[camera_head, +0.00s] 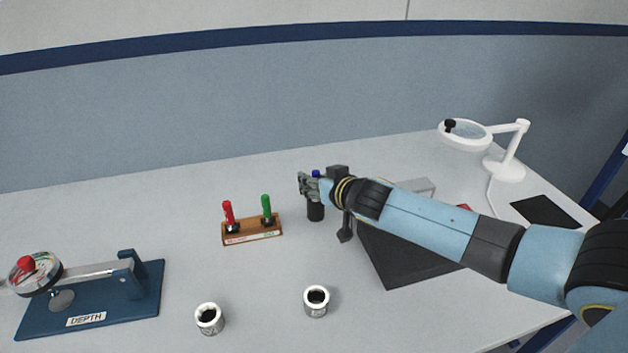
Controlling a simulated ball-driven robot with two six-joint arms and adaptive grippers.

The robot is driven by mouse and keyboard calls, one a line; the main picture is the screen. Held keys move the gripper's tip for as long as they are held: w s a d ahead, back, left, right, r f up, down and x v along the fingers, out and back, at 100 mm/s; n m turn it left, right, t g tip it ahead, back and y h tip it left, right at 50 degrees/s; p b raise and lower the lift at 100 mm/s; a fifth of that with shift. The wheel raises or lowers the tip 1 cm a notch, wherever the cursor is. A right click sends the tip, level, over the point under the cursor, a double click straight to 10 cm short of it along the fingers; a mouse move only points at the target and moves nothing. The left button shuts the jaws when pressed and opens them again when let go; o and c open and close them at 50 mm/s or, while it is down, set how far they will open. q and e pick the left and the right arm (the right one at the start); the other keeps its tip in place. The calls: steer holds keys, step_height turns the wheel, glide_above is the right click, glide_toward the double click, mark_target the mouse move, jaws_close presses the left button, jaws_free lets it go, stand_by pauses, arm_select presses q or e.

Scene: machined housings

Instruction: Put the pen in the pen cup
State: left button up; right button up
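A black cylinder that looks like the pen cup (316,212) stands on the table near the middle, partly covered by my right gripper (304,186). A small blue tip (316,173), probably the pen's end, shows just above the gripper. The rest of the pen is hidden, so I cannot tell whether it is in the gripper's fingers or in the cup. The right gripper's fingers point left, at the cup's upper part, and their opening is too small to make out. My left gripper is not in view.
A wooden stand (252,235) with red and green handles is left of the cup. A blue-based depth gauge (145,295) is at left, a dark mat (395,270) under my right arm, a white magnifier lamp (505,165) at back right.

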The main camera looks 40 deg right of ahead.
steer(key=shift+r, duration=0.15)
steer(key=shift+s, duration=0.2)
steer(key=b+v, duration=0.1)
steer(key=v, duration=1)
steer(key=shift+s+r, duration=0.2)
steer(key=shift+s, duration=0.05)
steer(key=shift+a, duration=0.1)
